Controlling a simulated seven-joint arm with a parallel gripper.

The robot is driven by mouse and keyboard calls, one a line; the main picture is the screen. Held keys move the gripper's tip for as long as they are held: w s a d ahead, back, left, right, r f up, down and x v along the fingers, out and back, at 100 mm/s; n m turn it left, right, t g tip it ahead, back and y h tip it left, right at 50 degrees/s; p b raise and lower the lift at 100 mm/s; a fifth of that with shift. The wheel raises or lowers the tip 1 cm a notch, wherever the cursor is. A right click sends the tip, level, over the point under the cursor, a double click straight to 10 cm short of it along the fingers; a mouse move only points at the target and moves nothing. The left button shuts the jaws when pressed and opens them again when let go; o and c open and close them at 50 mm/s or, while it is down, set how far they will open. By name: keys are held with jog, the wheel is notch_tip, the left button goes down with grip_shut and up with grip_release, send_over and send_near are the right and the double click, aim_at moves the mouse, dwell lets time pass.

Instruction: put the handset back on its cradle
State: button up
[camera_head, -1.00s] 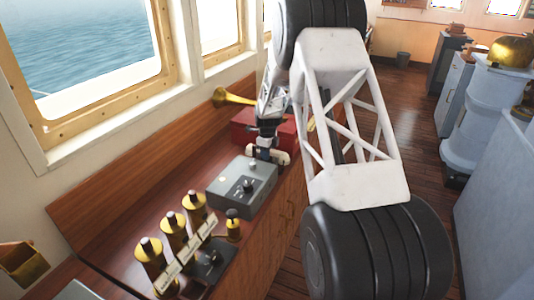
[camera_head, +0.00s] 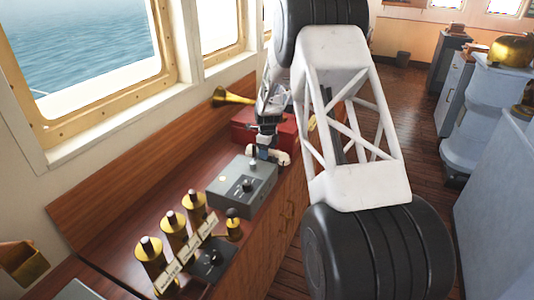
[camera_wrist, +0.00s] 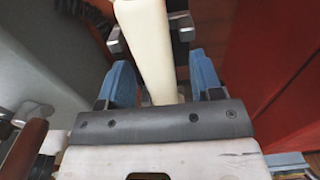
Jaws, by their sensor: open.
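The cream handset (camera_wrist: 150,45) runs lengthwise between my gripper's two blue fingers in the wrist view. My gripper (camera_wrist: 162,78) is open, with a finger on each side of the handset's near part. Metal-ended dark prongs, seemingly of the cradle (camera_wrist: 181,22), flank the handset farther along. The handset seems to lie between these prongs, but its seating is hidden. In the head view, the handset (camera_head: 283,158) shows as a pale piece under my gripper (camera_head: 264,146), just behind a grey box.
The grey box (camera_head: 242,184) with knobs stands in front of the handset. A red box (camera_head: 248,128) and a brass horn (camera_head: 232,97) are behind it. Several brass-topped levers (camera_head: 172,224) stand nearer. A dark coiled cord (camera_wrist: 92,14) lies beside the handset.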

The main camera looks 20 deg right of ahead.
jog(key=shift+r, duration=3.4)
jog(key=shift+s+a+r, duration=0.2)
jog(key=shift+s+r, duration=0.1)
jog(key=shift+r, duration=0.2)
jog(key=s+a+r+n, duration=0.4)
jog(key=s+r, duration=0.2)
jog(key=s, duration=0.3)
jog(key=s+a+r+n+t, duration=0.1)
jog(key=s+a+r+n, duration=0.2)
jog(key=s+r+n, duration=0.4)
jog(key=s+a+r+n, duration=0.2)
jog(key=s+a+r, duration=0.3)
jog(key=s, duration=0.5)
jog(key=s+a+n, duration=0.2)
jog(key=s+n, duration=0.5)
jog(key=s, duration=0.8)
jog(key=s+a+n+t, duration=0.1)
jog(key=s+a+n, duration=0.2)
jog(key=s, duration=1.3)
jog(key=n, duration=0.3)
jog(key=shift+r+n+t, duration=0.2)
jog(key=shift+n+t, duration=0.1)
jog(key=shift+n, duration=0.1)
